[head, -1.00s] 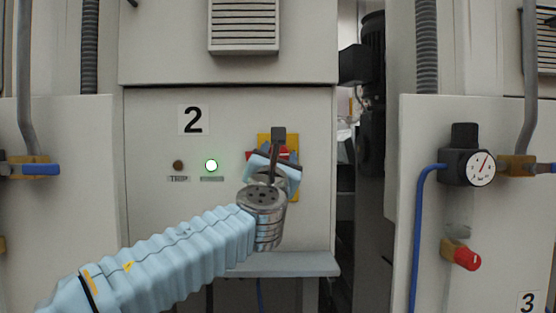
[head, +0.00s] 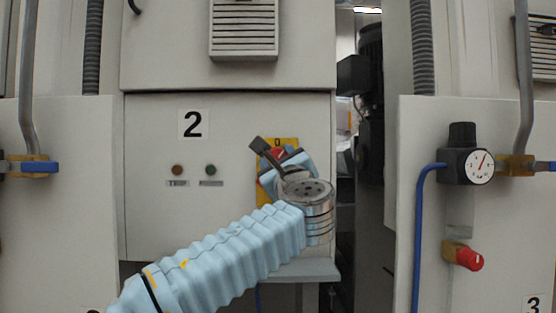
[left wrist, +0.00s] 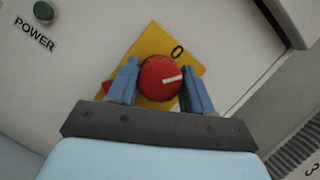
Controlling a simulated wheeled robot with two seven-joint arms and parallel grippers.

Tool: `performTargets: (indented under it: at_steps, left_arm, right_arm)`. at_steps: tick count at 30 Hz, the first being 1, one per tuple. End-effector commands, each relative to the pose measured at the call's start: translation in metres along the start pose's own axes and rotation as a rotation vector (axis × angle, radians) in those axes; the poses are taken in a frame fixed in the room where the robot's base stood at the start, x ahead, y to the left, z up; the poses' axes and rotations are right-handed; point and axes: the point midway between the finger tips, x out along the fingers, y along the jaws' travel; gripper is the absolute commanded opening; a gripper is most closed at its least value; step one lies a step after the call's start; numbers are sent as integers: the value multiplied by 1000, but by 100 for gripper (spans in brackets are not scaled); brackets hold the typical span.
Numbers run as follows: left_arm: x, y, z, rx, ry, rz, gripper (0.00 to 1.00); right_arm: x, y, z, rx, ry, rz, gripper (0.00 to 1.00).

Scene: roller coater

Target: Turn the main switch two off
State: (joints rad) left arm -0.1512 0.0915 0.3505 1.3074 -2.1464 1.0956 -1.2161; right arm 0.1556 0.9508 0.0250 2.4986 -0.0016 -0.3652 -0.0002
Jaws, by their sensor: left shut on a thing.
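Main switch two is a round red knob (left wrist: 158,78) on a yellow plate (left wrist: 196,68) marked 0. In the left wrist view its white line points right, below the 0. In the head view the yellow plate (head: 292,143) and a bit of the red knob (head: 278,153) show behind my gripper. My left gripper (left wrist: 160,68) is shut on the knob, a blue finger on each side. In the head view the left gripper (head: 279,166) is tilted. Left of it, the green power lamp (head: 210,170) is dark, beside the brown trip lamp (head: 177,170). My right gripper is out of view.
A grey ledge (head: 318,270) sits below the switch panel. To the right are a dark gap with machinery (head: 370,110) and a cabinet with a pressure gauge (head: 480,166), a blue hose (head: 417,230) and a red knob (head: 469,259).

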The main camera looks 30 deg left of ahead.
Motion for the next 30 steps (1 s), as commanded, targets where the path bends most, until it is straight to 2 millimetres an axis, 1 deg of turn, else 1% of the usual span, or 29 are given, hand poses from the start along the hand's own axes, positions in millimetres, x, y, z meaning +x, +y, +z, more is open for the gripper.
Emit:
performTargets:
  at_steps: [1,9,15,21,30]
  left_arm:
    - [0,-2,-2,-39,6,17,20]
    - [0,-3,-2,-265,6,111,20]
    - [0,-3,-2,-400,5,169,20]
    - [0,-2,-2,-494,5,208,20]
    - [0,-2,-3,-556,5,234,20]
  right_arm:
    - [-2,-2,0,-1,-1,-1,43]
    - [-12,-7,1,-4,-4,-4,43]
    - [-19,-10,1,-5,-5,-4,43]
    - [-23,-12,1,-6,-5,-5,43]
    - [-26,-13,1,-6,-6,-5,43]
